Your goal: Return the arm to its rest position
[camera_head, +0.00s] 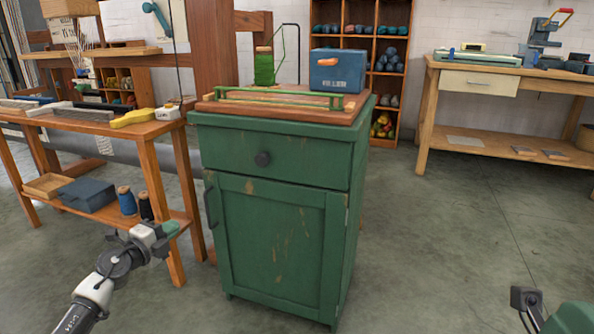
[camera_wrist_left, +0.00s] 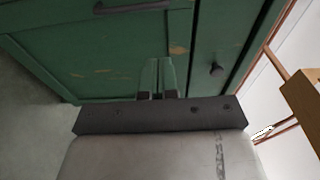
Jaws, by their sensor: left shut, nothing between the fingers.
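My left gripper (camera_head: 170,229) is low at the left in the head view, in front of and to the left of the green cabinet. Its green fingers are shut and empty. In the left wrist view, the closed fingers (camera_wrist_left: 161,64) point toward the cabinet front (camera_wrist_left: 100,50), with a visible gap from the door handle (camera_wrist_left: 130,6) and drawer knob (camera_wrist_left: 216,69). A dark and green part (camera_head: 570,318), probably of my right arm, is cut off at the lower right corner; its jaws cannot be made out.
The green cabinet (camera_head: 280,235) stands mid-view, drawer and door closed, with a blue box (camera_head: 338,72) and green spool (camera_head: 264,68) on top. A wooden loom bench (camera_head: 150,130) stands left of it. A workbench (camera_head: 430,110) is behind right. The right floor (camera_head: 450,230) is clear.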

